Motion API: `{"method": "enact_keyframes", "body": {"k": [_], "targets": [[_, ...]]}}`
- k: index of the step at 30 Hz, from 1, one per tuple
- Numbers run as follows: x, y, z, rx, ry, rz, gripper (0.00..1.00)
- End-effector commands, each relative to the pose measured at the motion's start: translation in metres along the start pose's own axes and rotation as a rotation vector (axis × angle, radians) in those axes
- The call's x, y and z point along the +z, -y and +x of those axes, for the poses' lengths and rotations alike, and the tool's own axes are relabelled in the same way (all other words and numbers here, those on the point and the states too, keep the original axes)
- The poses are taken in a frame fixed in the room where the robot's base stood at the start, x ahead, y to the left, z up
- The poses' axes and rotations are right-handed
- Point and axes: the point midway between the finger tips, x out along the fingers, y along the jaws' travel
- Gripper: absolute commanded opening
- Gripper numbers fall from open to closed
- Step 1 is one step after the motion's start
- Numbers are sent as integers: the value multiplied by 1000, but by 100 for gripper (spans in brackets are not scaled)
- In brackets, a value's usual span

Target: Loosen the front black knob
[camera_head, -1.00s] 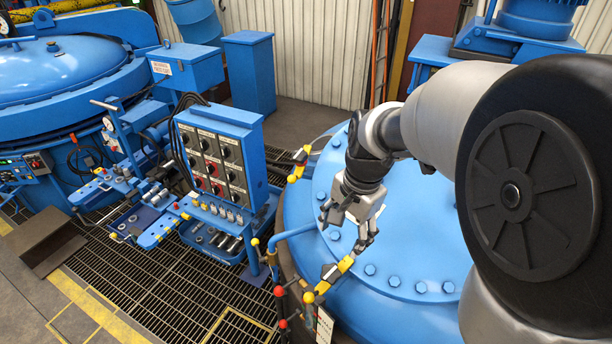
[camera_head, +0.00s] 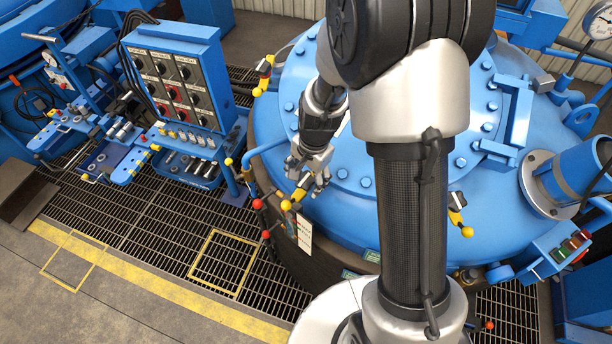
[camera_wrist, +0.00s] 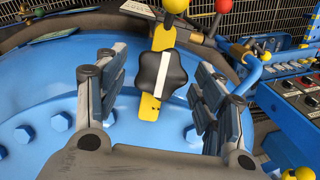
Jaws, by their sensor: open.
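The front black knob (camera_wrist: 160,72) has a lobed rim and a white stripe. It sits on a yellow clamp bar (camera_wrist: 152,107) at the edge of the blue lid (camera_wrist: 60,90). My gripper (camera_wrist: 162,66) is open, with one finger on each side of the knob and gaps visible between fingers and knob in the wrist view. How far above the knob the fingertips are, I cannot tell. In the head view my gripper (camera_head: 310,173) is over this clamp (camera_head: 297,194), largely hiding the knob.
Yellow and red ball-ended levers (camera_head: 258,204) stand beside the clamp. Other clamps with black knobs sit at the lid's left rim (camera_head: 264,70) and right front (camera_head: 457,205). A blue control box (camera_head: 178,75) stands to the left. Open floor grating (camera_head: 165,215) lies in front.

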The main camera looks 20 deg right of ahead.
Motion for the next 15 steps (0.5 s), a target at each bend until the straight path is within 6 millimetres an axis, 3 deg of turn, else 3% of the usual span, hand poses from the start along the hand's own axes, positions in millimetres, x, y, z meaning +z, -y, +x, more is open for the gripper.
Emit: {"method": "enact_keyframes", "body": {"k": [10, 15], "targets": [[0, 0, 4, -1, -1, -1, 63], [0, 0, 4, -1, -1, 0, 52]]}}
